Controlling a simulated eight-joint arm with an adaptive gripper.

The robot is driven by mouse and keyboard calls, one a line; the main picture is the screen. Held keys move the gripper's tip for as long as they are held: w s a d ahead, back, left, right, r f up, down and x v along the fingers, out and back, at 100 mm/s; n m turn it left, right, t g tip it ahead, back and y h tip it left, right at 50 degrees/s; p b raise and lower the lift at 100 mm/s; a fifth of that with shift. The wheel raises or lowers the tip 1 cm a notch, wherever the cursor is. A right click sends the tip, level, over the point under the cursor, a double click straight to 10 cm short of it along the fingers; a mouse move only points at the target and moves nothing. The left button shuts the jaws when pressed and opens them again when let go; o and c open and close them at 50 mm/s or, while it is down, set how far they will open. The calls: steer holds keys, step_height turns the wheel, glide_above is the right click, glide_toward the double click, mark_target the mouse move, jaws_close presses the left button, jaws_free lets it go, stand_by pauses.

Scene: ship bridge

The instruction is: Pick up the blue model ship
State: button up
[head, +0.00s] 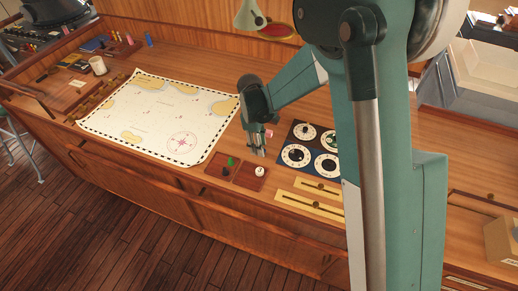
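I cannot make out a blue model ship for certain in the head view. A small upright blue piece (149,39) stands on the desk beyond the chart, too small to identify. My gripper (258,153) points down above the desk, by a shallow reddish wooden tray (221,172) in two compartments. The left compartment holds a small green piece (230,161) and the right one a small white round piece (260,171). The gripper's fingers are small and dark here, and their opening is unclear. A small pink piece (269,133) shows beside the gripper.
A chart (160,112) lies flat left of the gripper. A panel of white dials (300,131) and brass slider plates (310,201) lie to the right. A mug (98,65) stands at the far left. My arm hides part of the right side.

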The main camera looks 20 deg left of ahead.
steer(key=c, duration=0.8)
steer(key=shift+r, duration=0.15)
steer(key=shift+r+b, duration=0.35)
steer(key=shift+r, duration=4.55)
